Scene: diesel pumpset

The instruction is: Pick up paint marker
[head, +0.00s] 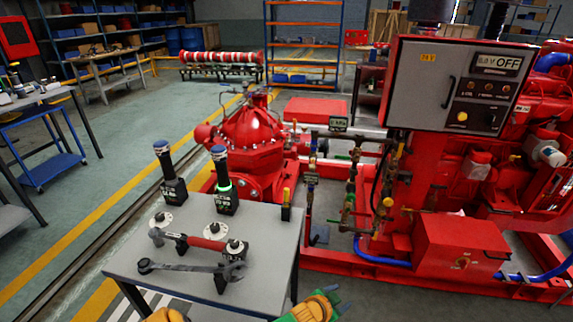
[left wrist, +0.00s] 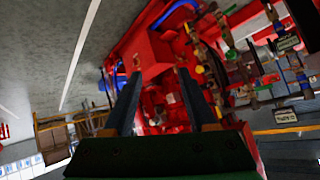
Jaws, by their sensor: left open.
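The paint marker (head: 286,195) appears to be the slim yellow-topped item standing upright in a small dark holder (head: 286,213) at the table's right rear corner. My left gripper (head: 340,299) is at the bottom of the head view, past the table's right edge. It is in front of and apart from the marker. In the left wrist view its two dark fingers (left wrist: 160,92) are spread with nothing between them. That view looks towards the red pumpset, and I cannot make out the marker there. My right gripper is not in view.
The grey table (head: 130,262) also carries a red-handled hammer (head: 200,242), a wrench (head: 185,267) and two dark upright devices (head: 168,175) in stands. The red pumpset (head: 420,235), with valves, pipes and a control panel (head: 452,85), stands close behind and right of the table.

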